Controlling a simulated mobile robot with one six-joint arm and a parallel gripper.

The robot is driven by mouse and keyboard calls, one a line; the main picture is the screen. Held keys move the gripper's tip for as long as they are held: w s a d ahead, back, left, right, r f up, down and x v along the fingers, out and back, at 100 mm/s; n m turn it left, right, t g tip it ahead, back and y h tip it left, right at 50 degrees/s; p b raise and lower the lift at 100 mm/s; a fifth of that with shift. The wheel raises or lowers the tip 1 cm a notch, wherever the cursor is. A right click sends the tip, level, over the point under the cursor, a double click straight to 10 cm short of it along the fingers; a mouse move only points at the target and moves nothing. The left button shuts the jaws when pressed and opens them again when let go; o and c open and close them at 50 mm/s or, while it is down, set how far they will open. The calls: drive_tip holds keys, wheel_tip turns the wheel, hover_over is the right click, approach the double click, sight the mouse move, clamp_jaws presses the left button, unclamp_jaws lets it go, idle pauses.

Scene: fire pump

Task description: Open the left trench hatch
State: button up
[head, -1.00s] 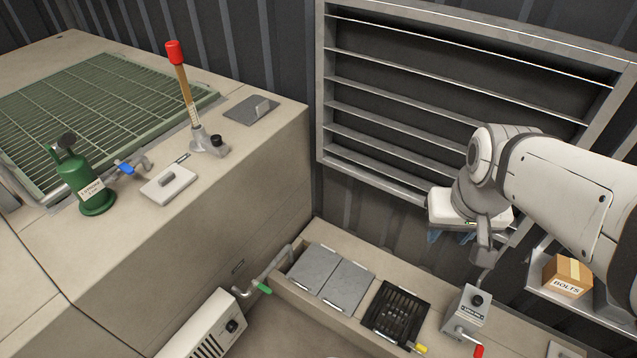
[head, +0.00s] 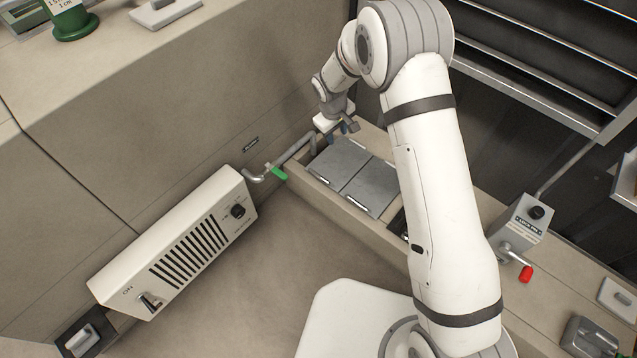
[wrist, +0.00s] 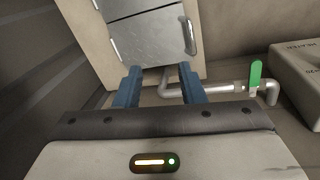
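The left trench hatch (head: 338,164) is a flat grey plate lying shut, level with the right hatch (head: 371,188) beside it. In the wrist view the left hatch (wrist: 150,37) has a bar handle (wrist: 191,37) on its right edge and a hinge-like strip on its left edge. My gripper (head: 341,128) is above the trench's far left end, just beyond the left hatch. In the wrist view its blue fingers (wrist: 156,76) are apart with nothing between them. The fingertips appear near the hatch's end edge, apart from the handle.
A grey pipe with a green valve lever (head: 278,173) runs beside the trench's left end. A white heater (head: 180,243) is on the left. A grey lever box (head: 523,220) with a red-tipped handle stands right of the trench. My arm hides part of the trench.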

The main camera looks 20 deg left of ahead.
drive_tip(key=n+b, duration=0.2)
drive_tip(key=b, duration=0.1)
approach(318, 176)
drive_tip(key=f+b, duration=0.1)
drive_tip(key=f, duration=0.1)
drive_tip(key=w+f+b, duration=0.1)
drive_tip(key=f, duration=0.2)
drive_tip(key=f+b, duration=0.1)
drive_tip(key=f, duration=0.2)
drive_tip(key=shift+w+d, duration=0.3)
drive_tip(key=shift+w, duration=0.05)
clamp_jaws()
